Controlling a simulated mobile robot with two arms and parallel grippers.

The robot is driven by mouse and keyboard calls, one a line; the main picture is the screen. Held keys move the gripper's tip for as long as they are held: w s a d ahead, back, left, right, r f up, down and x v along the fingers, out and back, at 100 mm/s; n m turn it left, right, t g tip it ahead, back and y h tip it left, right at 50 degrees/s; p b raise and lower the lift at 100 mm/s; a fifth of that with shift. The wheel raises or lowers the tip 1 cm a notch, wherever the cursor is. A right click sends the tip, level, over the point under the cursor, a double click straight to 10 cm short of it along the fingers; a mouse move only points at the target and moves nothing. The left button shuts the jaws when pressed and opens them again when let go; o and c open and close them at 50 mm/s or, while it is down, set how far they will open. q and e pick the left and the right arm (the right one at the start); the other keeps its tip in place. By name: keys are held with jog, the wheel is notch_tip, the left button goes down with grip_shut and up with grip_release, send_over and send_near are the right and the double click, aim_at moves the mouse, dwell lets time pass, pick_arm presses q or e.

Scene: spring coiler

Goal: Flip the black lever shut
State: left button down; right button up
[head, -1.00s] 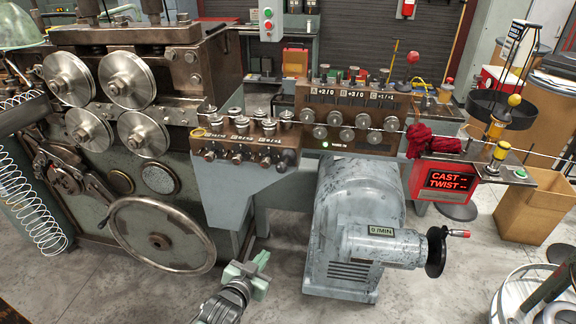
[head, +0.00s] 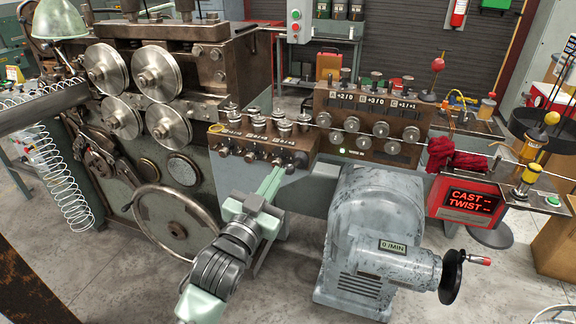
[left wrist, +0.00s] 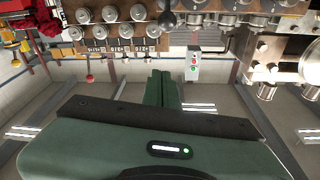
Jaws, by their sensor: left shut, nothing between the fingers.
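My left gripper (head: 279,172) is shut and empty, its pale green fingers pointing up at the lower front of the near roller block (head: 237,150). Whether the tips touch the block is hard to tell. In the left wrist view the two dark green fingers (left wrist: 162,76) lie together with nothing between them. A round black knob (left wrist: 167,20) shows at the top of that view, between the two roller groups; it may belong to the black lever. I cannot make out the lever clearly in the head view. My right gripper is not in view.
The second roller block (head: 370,102) with plates A, B and C stands to the right. The grey motor housing (head: 372,220) is right of my left arm, the large handwheel (head: 176,228) left of it. A wire runs through the rollers past a red cloth (head: 452,156).

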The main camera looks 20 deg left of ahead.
pick_arm(q)
jog(key=r+p, duration=0.2)
send_over(288, 166)
jog(key=s+d, duration=0.1)
jog(key=s, duration=0.1)
jog(key=f, duration=0.3)
jog(key=f+p, duration=0.1)
jog(key=shift+w+a+f, duration=0.15)
jog(key=shift+w+a, duration=0.05)
jog(key=shift+a, duration=0.1)
jog(key=shift+f, duration=0.1)
